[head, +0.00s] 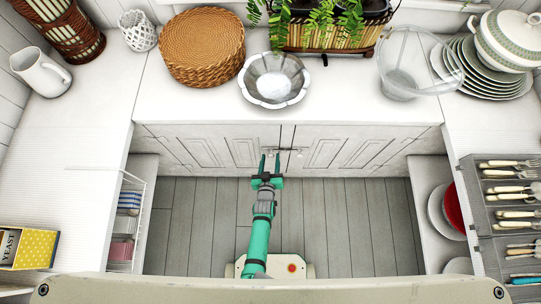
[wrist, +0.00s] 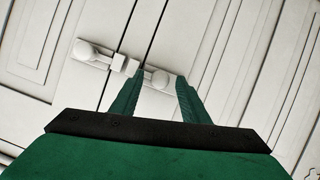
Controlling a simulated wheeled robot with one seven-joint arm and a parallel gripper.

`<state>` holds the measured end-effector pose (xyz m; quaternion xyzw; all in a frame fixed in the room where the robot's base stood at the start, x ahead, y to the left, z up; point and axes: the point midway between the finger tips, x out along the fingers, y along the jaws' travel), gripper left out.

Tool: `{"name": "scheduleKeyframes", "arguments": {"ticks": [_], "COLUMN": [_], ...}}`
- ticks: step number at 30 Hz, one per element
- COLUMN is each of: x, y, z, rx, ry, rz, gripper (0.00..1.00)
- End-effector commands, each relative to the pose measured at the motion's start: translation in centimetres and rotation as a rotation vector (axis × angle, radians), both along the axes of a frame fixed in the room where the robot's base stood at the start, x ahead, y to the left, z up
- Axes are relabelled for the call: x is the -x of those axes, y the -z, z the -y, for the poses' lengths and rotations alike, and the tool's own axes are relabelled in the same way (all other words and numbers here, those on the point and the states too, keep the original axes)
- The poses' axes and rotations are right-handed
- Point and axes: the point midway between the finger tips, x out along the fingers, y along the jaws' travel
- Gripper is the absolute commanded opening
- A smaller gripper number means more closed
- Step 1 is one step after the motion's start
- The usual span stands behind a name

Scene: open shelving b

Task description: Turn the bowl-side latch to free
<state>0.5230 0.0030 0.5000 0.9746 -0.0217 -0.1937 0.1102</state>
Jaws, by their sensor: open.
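White cabinet doors (head: 226,147) stand below the counter, with a narrow dark gap between them. In the wrist view, a pale latch (wrist: 119,62) lies across this gap, running between a round knob (wrist: 86,50) on the left and a round knob (wrist: 160,78) on the right. My gripper (head: 270,157) is open in front of the doors. In the wrist view, my gripper's fingers (wrist: 158,76) point toward the doors, one on each side of the right knob in the picture; I cannot tell if they touch it. The fluted metal bowl (head: 274,80) sits on the counter above the doors.
A wicker stack (head: 201,46), a planter (head: 331,35), a glass bowl (head: 401,84) and stacked plates (head: 487,71) stand on the counter. A wire rack (head: 127,215) is at left, a cutlery tray (head: 507,197) at right. The floor between is clear.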

Motion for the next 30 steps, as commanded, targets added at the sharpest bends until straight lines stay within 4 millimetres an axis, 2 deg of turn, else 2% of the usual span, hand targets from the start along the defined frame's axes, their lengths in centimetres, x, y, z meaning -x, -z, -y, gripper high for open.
{"name": "scheduleKeyframes", "arguments": {"ticks": [1, 5, 6, 19, 30], "x": [0.01, 0.02, 0.02, 0.07, 0.09], "y": [0.0, 0.0, 0.0, 0.03, 0.14], "z": [0.0, 0.0, 0.0, 0.05, 0.02], "rx": [0.0, 0.0, 0.0, 0.039, 0.187], "ry": [0.0, 0.0, 0.0, 0.003, 0.006], "rz": [0.0, 0.0, 0.0, 0.0, -0.003], "gripper": [0.34, 0.03, 0.0, 0.0, 0.0]}}
